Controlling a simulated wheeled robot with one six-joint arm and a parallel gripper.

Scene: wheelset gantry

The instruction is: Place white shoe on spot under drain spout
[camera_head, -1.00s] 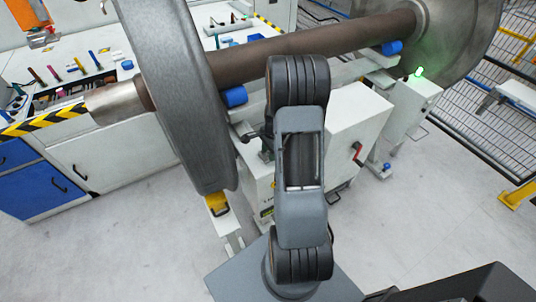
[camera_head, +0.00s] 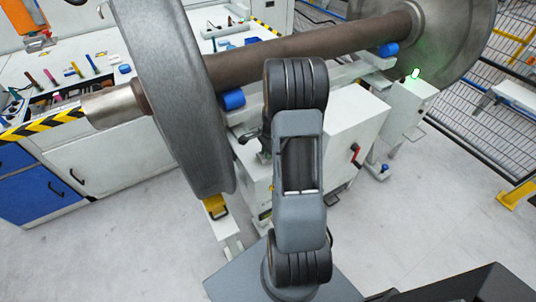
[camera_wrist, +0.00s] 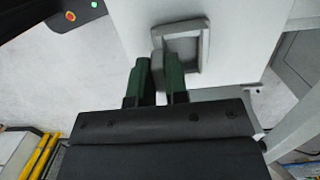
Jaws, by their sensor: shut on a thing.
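In the wrist view the two green fingers of my gripper (camera_wrist: 158,80) are closed about one side of a grey handle (camera_wrist: 157,62). The handle's squared loop stands against a large pale surface (camera_wrist: 240,35). I cannot tell whether this pale body is the white shoe. In the head view my arm reaches forward and its own links hide the gripper. I cannot make out the drain spout or the spot under it in either view.
A large steel wheel (camera_head: 170,100) on a brown axle (camera_head: 300,47) rests on the white gantry. A yellow block (camera_head: 216,206) sits low by the wheel. A workbench (camera_head: 115,157) stands left, a mesh fence (camera_head: 480,110) right. The floor at right (camera_head: 430,215) is clear.

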